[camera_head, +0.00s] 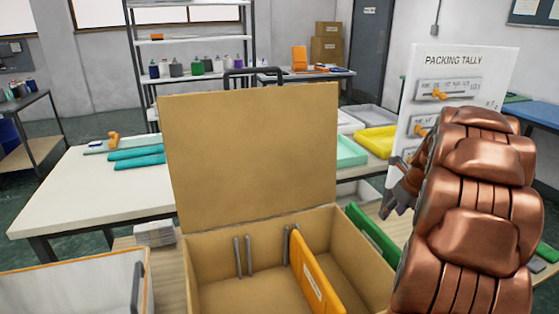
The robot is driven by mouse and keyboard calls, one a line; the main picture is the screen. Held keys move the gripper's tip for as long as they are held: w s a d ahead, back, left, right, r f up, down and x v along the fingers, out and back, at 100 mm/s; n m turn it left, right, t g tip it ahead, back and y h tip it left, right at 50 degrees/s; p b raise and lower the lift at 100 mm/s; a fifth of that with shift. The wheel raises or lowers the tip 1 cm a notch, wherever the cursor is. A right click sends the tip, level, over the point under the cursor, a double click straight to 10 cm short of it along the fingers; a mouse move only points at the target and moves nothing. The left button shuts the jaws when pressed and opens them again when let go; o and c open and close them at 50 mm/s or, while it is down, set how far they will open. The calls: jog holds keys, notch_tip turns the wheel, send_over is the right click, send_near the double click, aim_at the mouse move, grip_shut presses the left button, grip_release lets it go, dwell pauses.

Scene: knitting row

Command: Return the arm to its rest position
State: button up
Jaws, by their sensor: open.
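My gripper (397,195) is at the right of the view, at the end of my copper-coloured arm, which is folded up close to the camera. The gripper is small in view and partly hidden by the arm. It is open, and I see nothing held in it. It is in front of the lower left part of the white packing tally board (494,76).
An open cardboard-coloured case (250,160) stands in front, lid raised, with an orange divider (313,280) inside. A green piece (373,234) lies to its right. A white bin (75,285) is at lower left. A white table (75,195) and shelves (190,85) stand behind.

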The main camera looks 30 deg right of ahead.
jog(key=s+a+r+n+g+y+p, duration=0.1)
jog(key=s+a+r+n+p, duration=0.1)
jog(key=a+n, duration=0.85)
jog(key=s+a+r+n+g+y+p, duration=0.1)
jog(key=s+a+r+n+g, duration=0.35)
jog(key=a, duration=1.15)
jog(key=s+a+n+p, duration=0.1)
jog(key=s+a+n, duration=0.5)
jog(key=s+n, duration=0.3)
jog(key=s+a+f+n+h+p, duration=0.1)
jog(key=s+a+n+p, duration=0.1)
jog(key=s+a+n, duration=0.5)
jog(key=s+n, duration=0.2)
jog(key=n, duration=0.4)
jog(key=shift+a+f+g+h, duration=0.25)
jog(key=shift+a+g+h, duration=0.05)
jog(key=shift+g, duration=0.05)
